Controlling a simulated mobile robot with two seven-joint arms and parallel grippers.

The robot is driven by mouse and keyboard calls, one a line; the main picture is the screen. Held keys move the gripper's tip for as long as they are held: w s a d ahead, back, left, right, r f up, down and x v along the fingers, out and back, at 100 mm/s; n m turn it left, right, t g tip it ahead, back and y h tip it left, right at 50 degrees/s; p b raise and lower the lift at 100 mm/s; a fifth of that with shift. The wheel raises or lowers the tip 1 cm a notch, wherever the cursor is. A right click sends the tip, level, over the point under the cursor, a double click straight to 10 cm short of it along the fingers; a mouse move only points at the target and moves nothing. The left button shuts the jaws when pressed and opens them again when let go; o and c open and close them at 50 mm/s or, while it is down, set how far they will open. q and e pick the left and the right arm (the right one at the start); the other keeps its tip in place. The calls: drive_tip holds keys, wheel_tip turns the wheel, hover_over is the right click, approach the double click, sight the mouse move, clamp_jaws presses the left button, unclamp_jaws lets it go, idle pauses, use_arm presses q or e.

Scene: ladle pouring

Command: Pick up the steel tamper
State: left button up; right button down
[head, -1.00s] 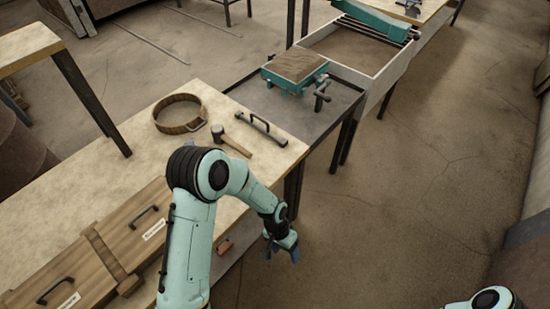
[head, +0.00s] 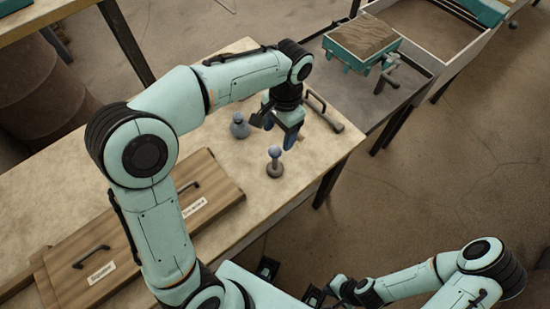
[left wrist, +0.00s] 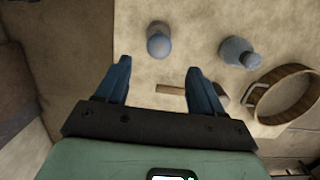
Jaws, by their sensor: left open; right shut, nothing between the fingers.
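A knobbed grey piece with a round flat base, which looks like the steel tamper (head: 275,163), stands upright on the pale bench. In the left wrist view the tamper (left wrist: 158,40) is seen from above, just beyond the fingertips and between their lines. My left gripper (head: 280,131) is open and empty, above the bench behind the tamper and apart from it. It also shows in the left wrist view (left wrist: 158,70). My right gripper (head: 318,296) is low at the bottom of the head view, far from the tamper, shut and partly hidden.
A grey bell-shaped piece (head: 239,127) stands near the tamper. A mallet (left wrist: 172,89) and a wooden hoop (left wrist: 292,92) lie close by. A black-handled bar (head: 325,112) is at the bench's right end. Wooden boards with handles (head: 140,225) lie front left.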

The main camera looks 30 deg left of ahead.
sight(276, 149)
use_arm(q)
drive_tip(key=f, duration=0.3)
drive_tip(key=s+f, duration=0.1)
drive_tip(key=f, duration=0.2)
drive_tip(key=shift+s+f+b, duration=0.1)
drive_tip(key=shift+b, duration=0.3)
drive_tip(key=shift+s+a+f, duration=0.1)
drive_tip(key=shift+s+f, duration=0.05)
drive_tip(key=shift+f, duration=1.3)
drive_tip(key=shift+s+a+f, duration=0.1)
drive_tip(key=shift+f, duration=1.3)
drive_tip(key=c, duration=1.1)
